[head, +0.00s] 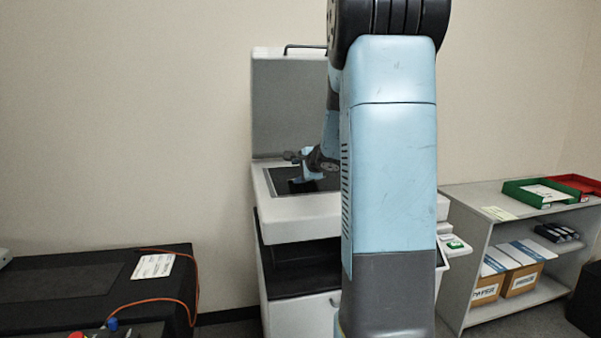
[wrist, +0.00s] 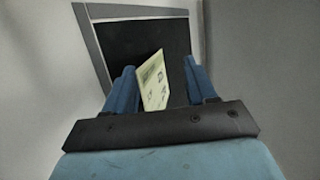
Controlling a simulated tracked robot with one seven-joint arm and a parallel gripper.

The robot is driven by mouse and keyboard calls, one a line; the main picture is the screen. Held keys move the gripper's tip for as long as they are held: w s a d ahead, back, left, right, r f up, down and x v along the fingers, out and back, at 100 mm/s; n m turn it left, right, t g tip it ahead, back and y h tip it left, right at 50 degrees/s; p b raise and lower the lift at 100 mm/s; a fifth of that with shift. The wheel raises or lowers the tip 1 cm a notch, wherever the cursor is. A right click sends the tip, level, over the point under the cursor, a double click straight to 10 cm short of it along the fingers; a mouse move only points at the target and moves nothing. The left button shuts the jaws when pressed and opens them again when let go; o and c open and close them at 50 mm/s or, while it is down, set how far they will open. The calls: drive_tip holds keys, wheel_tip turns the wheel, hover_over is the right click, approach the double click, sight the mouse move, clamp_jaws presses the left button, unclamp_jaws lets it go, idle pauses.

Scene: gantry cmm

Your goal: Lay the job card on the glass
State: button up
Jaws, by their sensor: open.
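The copier's dark glass (head: 259,178) lies in a pale frame under a raised lid; it also shows in the wrist view (wrist: 115,42). My gripper (wrist: 160,68) is over the glass with its two blue fingers apart. A pale yellow card (wrist: 154,84) with dark print is between the fingers, tilted in the picture and near the left finger. I cannot tell whether it touches a finger or rests on the glass. In the head view my gripper (head: 300,184) is low over the glass, and the card is not visible there.
The raised lid (head: 285,105) stands behind the glass. A grey shelf (head: 470,200) at right holds a green tray (head: 541,200), a red tray (head: 580,184) and boxes. A dark table (head: 60,280) at left carries a white sheet (head: 152,266) and an orange cable. My arm hides the copier's right side.

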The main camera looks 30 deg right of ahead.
drive_tip(key=shift+s, duration=0.1)
drive_tip(key=v, duration=1.3)
drive_tip(key=shift+s, duration=0.25)
drive_tip(key=shift+r, duration=0.1)
drive_tip(key=s+a+n+g+y, duration=0.2)
drive_tip(key=s+a+n, duration=0.3)
drive_tip(key=a, duration=0.4)
drive_tip(key=s+a+n+g+y, duration=0.1)
drive_tip(key=s+a+n+y, duration=0.1)
drive_tip(key=s+a+n, duration=0.5)
drive_tip(key=s+a+f+n+g+h, duration=0.1)
drive_tip(key=s+a+n+h, duration=0.1)
drive_tip(key=s, duration=0.4)
drive_tip(key=s+a+f+n+g+h, duration=0.1)
drive_tip(key=s+a+n+g+h, duration=0.1)
drive_tip(key=s+n, duration=0.3)
drive_tip(key=shift+s+a+f+g, duration=0.35)
drive_tip(key=shift+s+a, duration=0.5)
drive_tip(key=shift+s, duration=0.35)
